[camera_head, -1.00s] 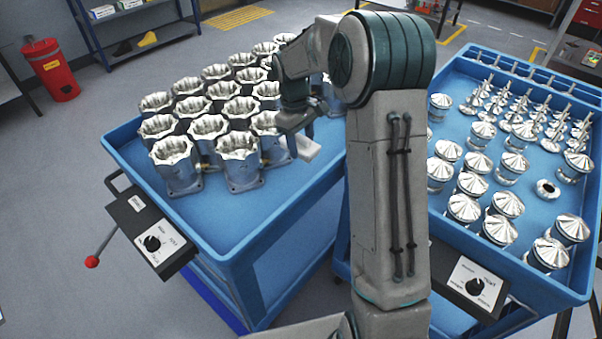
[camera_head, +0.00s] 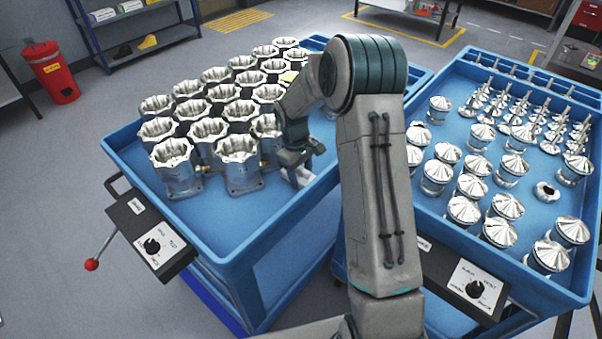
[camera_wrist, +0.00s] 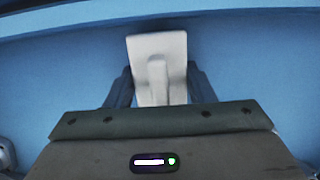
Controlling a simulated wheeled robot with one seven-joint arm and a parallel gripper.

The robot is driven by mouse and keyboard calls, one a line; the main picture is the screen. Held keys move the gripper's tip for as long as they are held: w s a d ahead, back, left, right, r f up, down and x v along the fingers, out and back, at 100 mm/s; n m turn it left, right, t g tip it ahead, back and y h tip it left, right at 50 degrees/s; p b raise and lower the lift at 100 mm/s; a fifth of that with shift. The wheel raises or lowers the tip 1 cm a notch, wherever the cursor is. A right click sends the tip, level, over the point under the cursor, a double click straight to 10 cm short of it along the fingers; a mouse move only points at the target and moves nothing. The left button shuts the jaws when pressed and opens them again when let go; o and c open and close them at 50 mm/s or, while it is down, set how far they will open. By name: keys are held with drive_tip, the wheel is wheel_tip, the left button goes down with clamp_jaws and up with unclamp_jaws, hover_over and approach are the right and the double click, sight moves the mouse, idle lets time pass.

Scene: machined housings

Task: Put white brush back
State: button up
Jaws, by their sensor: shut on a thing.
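The white brush (camera_wrist: 157,60) is held between the two dark fingers of my gripper (camera_wrist: 158,88) in the wrist view. Its flat, pale block and a narrower raised part face the camera. In the head view, my gripper (camera_head: 301,165) is over the right side of the left blue cart, just right of the metal housings. A small pale part of the brush (camera_head: 304,178) shows below the fingers. I cannot tell whether the brush touches the cart floor.
Rows of metal housings (camera_head: 238,167) fill the left of the left blue cart (camera_head: 262,222). The cart's raised wall (camera_wrist: 60,22) is close beyond the brush. The right cart (camera_head: 440,213) holds cone-topped parts and small shiny parts. Bare tray floor lies in front of the housings.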

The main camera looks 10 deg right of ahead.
drive_tip(key=shift+f, duration=0.15)
drive_tip(key=o, duration=0.9)
drive_tip(key=r, duration=0.3)
drive_tip(key=w+r, duration=0.1)
drive_tip(key=r, duration=0.3)
drive_tip(key=a+r, duration=0.1)
drive_tip(key=r, duration=0.3)
drive_tip(key=shift+w+r, duration=0.1)
drive_tip(key=shift+w, duration=0.1)
drive_tip(key=s+r+m+t, duration=0.25)
drive_tip(key=s+r, duration=0.65)
drive_tip(key=s, duration=0.5)
drive_tip(key=shift+s+d+f+m+t+y, duration=0.25)
drive_tip(key=shift+s+m, duration=0.55)
drive_tip(key=shift+s, duration=1.6)
drive_tip(key=shift+s+a+r+m+t+y, duration=0.2)
drive_tip(key=shift+s+m, duration=0.65)
drive_tip(key=shift+s, duration=1.5)
drive_tip(key=shift+s+d+f+m+t+y, duration=0.1)
drive_tip(key=shift+s+d+m+t, duration=0.5)
drive_tip(key=shift+s, duration=1.8)
